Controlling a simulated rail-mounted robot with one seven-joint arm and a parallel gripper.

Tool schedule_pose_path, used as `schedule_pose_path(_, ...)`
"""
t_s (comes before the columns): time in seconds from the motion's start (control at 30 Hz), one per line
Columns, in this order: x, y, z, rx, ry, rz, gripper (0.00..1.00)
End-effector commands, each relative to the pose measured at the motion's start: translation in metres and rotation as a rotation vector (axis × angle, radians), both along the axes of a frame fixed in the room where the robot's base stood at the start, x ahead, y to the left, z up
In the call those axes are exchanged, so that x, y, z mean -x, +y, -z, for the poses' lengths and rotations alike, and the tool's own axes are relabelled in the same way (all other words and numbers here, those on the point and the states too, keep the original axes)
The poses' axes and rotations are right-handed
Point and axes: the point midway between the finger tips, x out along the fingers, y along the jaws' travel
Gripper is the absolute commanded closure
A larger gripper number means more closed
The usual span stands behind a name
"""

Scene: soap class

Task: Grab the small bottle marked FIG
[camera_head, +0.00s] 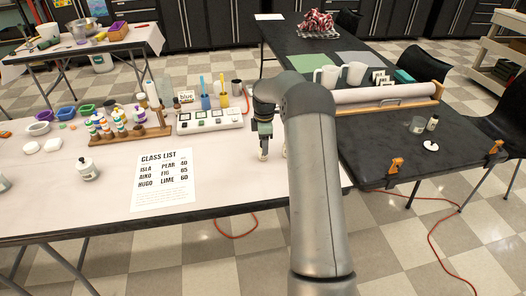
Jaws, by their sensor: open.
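Several small bottles with coloured caps stand in a wooden rack (130,136) on the white-topped table at left. Their labels are too small to read, so I cannot tell which bottle is marked FIG. My gripper (272,154) is open, pointing down over the right part of this table, right of the sheet and well away from the rack. I see nothing between its fingers, though my arm hides part of it.
A white jar with a dark cap (88,171) stands alone left of the sheet. Coloured bowls crowd the far left.

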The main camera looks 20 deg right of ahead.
Motion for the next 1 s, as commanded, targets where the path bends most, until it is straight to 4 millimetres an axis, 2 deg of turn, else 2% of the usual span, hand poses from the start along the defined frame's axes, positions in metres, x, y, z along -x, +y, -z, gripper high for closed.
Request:
schedule_pose_path(0.17,0.000,0.002,0.014,-0.001,0.003,0.000,0.44)
schedule_pose_path(0.4,-0.002,0.003,0.048,-0.001,0.002,0.000,0.44)
schedule_pose_path(0.63,-0.002,0.002,0.051,0.000,-0.001,0.000,0.44)
schedule_pose_path(0.67,-0.002,0.002,0.051,0.000,-0.001,0.000,0.47)
schedule_pose_path(0.8,-0.002,0.002,0.051,0.000,0.000,0.000,0.86)
schedule_pose_path(0.83,-0.002,0.003,0.051,0.000,0.000,0.000,0.93)
schedule_pose_path(1.0,-0.002,0.002,0.051,0.000,-0.001,0.000,0.93)
